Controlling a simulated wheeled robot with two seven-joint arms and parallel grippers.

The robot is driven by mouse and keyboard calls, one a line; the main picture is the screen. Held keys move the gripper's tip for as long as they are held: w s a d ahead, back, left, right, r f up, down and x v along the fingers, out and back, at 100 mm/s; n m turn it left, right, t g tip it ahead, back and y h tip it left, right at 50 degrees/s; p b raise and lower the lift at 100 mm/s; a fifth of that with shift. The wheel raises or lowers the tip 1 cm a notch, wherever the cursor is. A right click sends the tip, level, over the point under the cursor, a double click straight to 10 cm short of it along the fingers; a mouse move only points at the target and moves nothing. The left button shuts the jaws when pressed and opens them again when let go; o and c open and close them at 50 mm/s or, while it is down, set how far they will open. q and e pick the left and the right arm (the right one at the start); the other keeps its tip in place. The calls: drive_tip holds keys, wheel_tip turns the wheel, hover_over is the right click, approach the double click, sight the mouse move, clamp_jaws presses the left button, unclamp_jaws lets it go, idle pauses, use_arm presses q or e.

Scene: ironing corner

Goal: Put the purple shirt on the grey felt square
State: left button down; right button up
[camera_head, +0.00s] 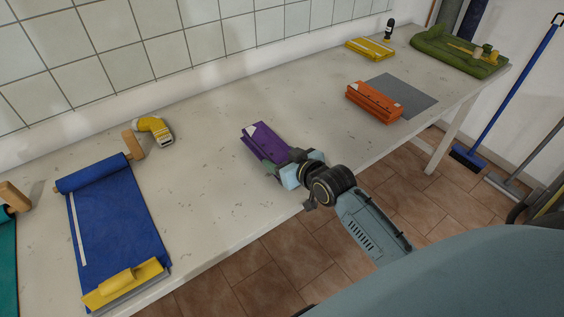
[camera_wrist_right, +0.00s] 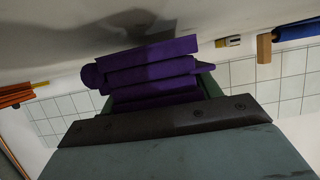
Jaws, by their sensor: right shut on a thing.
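The purple shirt (camera_head: 264,142) is a folded bundle with a pale patch, over the middle of the table. My right gripper (camera_head: 273,168) is shut on its near end. In the right wrist view the folded purple layers (camera_wrist_right: 150,75) sit between the fingers, close to the table surface; I cannot tell whether they touch it. The grey felt square (camera_head: 412,97) lies flat farther right on the table. A folded orange shirt (camera_head: 374,101) lies at its left edge and seems to overlap it. My left gripper is not in view.
A blue mat (camera_head: 112,215) with a yellow-handled tool (camera_head: 122,285) lies at the left. A yellow folded cloth (camera_head: 370,48), black bottle (camera_head: 388,31) and green mat (camera_head: 460,50) are at the far right. Table between shirt and felt is mostly clear.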

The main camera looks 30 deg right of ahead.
drive_tip(key=shift+f, duration=0.4)
drive_tip(key=shift+f, duration=0.1)
drive_tip(key=shift+f, duration=0.1)
drive_tip(key=o, duration=1.1)
